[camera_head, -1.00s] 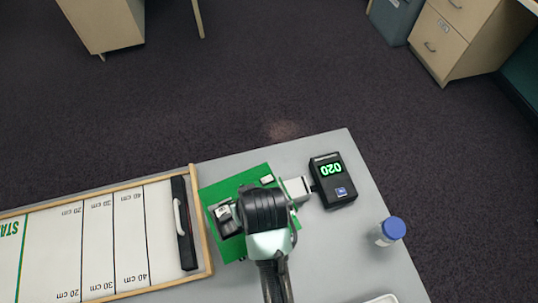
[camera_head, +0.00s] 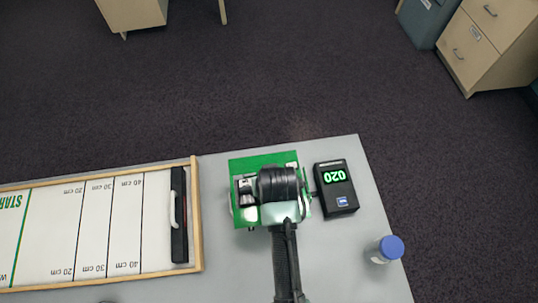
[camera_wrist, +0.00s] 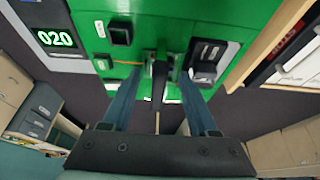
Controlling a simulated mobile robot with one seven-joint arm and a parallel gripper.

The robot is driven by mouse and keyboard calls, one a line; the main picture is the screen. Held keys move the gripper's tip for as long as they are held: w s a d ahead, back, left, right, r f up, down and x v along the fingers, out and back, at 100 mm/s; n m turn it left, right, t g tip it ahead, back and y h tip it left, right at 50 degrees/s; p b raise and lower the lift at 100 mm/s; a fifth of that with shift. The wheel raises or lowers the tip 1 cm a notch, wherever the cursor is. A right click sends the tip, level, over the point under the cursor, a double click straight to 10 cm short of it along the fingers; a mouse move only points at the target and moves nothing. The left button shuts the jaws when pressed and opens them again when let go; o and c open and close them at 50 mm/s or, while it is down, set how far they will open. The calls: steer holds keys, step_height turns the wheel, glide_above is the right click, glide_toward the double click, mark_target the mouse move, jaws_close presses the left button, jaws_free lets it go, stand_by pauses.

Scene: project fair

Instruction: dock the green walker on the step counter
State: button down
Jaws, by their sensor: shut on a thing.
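The green walker (camera_head: 250,163) is a flat green board with dark and grey parts on it, at the right of the table. My gripper (camera_head: 279,190) is over it and covers its middle; its fingers, in the wrist view (camera_wrist: 160,100), are shut on a dark upright piece of the walker. The step counter (camera_head: 336,203), a black box with green digits, stands just right of the walker. Only a narrow gap with a thin piece shows between them; whether they touch, I cannot tell. Green digits also show at the left of the wrist view (camera_wrist: 55,39).
A white track (camera_head: 100,228) in a wooden frame lies on the left, its black end bar (camera_head: 180,240) near the walker. A blue-capped bottle (camera_head: 388,249) stands front right. Cabinets (camera_head: 485,40) stand beyond on the floor.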

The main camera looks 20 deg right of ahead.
steer(key=shift+w+f, duration=0.1)
steer(key=shift+f, duration=0.45)
steer(key=shift+f, duration=0.6)
steer(key=shift+c, duration=0.8)
jaws_free()
steer(key=v, duration=1.3)
